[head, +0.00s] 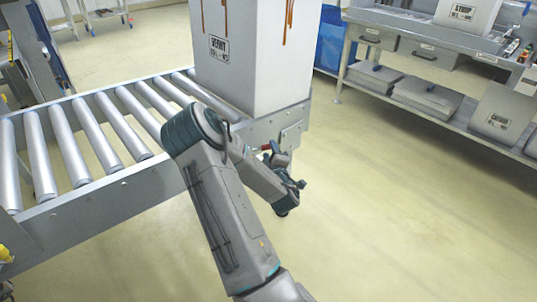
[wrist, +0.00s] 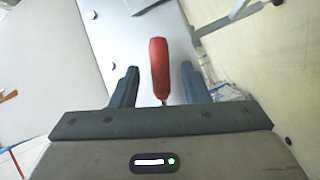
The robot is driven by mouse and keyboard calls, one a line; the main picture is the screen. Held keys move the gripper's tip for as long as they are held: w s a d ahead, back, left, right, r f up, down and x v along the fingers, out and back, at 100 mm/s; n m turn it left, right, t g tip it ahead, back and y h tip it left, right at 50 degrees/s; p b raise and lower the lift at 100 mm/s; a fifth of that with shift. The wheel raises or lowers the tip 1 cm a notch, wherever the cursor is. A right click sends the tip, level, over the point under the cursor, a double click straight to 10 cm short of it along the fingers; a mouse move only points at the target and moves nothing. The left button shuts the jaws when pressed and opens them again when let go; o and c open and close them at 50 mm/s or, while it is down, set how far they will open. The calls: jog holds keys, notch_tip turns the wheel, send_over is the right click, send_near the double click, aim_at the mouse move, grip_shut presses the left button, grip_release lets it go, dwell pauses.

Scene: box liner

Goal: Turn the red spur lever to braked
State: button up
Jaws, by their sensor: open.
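The red spur lever (wrist: 159,66) shows in the wrist view as a red, rounded handle on a thin dark stem. It stands between the two blue fingers of my gripper (wrist: 157,84), with a gap on either side. My gripper is open around it. In the head view my gripper (head: 278,155) is at the side of the conveyor frame, below the tall box. Only a small bit of the red lever (head: 266,147) shows there; my arm and gripper hide the rest. I cannot read any braked mark.
A tall white box (head: 255,60) with brown drips stands on the roller conveyor (head: 100,145). A metal shelf bench (head: 440,100) with boxes and flat stacks stands at the right. The floor (head: 400,220) between bench and conveyor is clear.

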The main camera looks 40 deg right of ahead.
jog(key=shift+w+d, duration=0.15)
jog(key=shift+w, duration=0.25)
grip_shut()
